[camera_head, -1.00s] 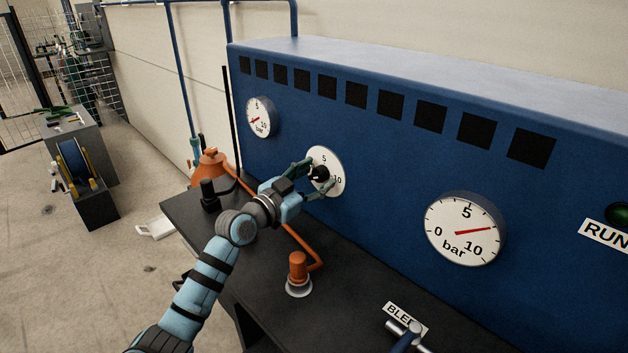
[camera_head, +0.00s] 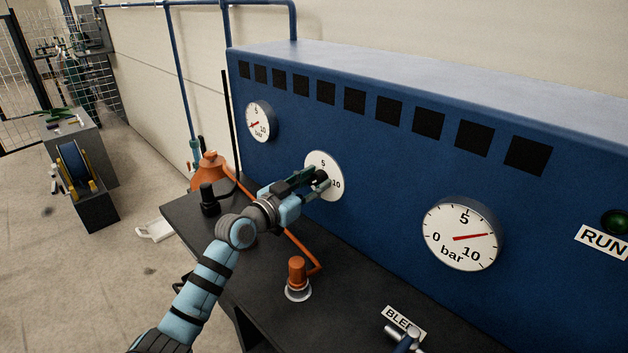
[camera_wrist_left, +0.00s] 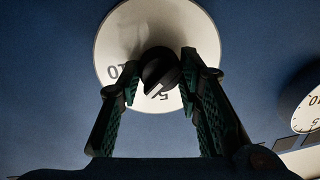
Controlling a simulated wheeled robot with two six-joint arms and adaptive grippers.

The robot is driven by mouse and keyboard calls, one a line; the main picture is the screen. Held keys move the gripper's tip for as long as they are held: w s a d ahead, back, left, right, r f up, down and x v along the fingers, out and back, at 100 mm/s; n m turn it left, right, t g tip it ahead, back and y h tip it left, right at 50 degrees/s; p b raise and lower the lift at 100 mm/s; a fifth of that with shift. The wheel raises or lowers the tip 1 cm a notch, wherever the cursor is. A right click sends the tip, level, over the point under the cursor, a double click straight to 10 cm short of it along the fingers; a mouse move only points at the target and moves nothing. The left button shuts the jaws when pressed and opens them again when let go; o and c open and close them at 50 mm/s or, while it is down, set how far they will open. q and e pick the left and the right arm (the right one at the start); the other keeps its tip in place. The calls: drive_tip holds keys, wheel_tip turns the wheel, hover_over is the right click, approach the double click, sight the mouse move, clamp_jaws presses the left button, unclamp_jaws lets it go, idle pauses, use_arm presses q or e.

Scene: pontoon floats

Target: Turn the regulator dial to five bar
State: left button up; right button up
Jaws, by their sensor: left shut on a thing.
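The regulator dial is a white round plate (camera_head: 318,160) with 5 and 10 marks and a black knob (camera_wrist_left: 159,68) at its middle, on the blue panel. My left gripper (camera_head: 318,180) is shut on the knob. In the left wrist view its two green-padded fingers stand on either side of the knob. There, the knob's white mark points between the 5 and the 10, closer to the 5. The large bar gauge (camera_head: 462,246) to the right has its red needle between 5 and 10. The dial's 0 is not visible. My right gripper is out of view.
A smaller bar gauge (camera_head: 260,121) sits left of the dial, its needle low. On the dark bench (camera_head: 270,268) stand an orange-topped fitting (camera_head: 297,270) and a black knob-like part (camera_head: 208,197). A BLEED label and a handle (camera_head: 405,338) are at the front right.

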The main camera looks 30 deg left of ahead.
use_arm(q)
drive_tip(key=n+p, duration=0.2)
drive_tip(key=n, duration=0.3)
drive_tip(key=shift+r+p, duration=0.2)
drive_tip(key=shift+p, duration=0.2)
drive_tip(key=n+p, duration=0.1)
drive_tip(key=n, duration=0.3)
drive_tip(key=shift+a+n+g+p, duration=0.1)
drive_tip(key=shift+n+g+p, duration=0.2)
drive_tip(key=shift+p, duration=0.05)
drive_tip(key=shift+f, duration=0.1)
drive_tip(key=o, duration=1.1)
drive_tip(key=shift+o, duration=0.2)
drive_tip(key=shift+h, duration=0.3)
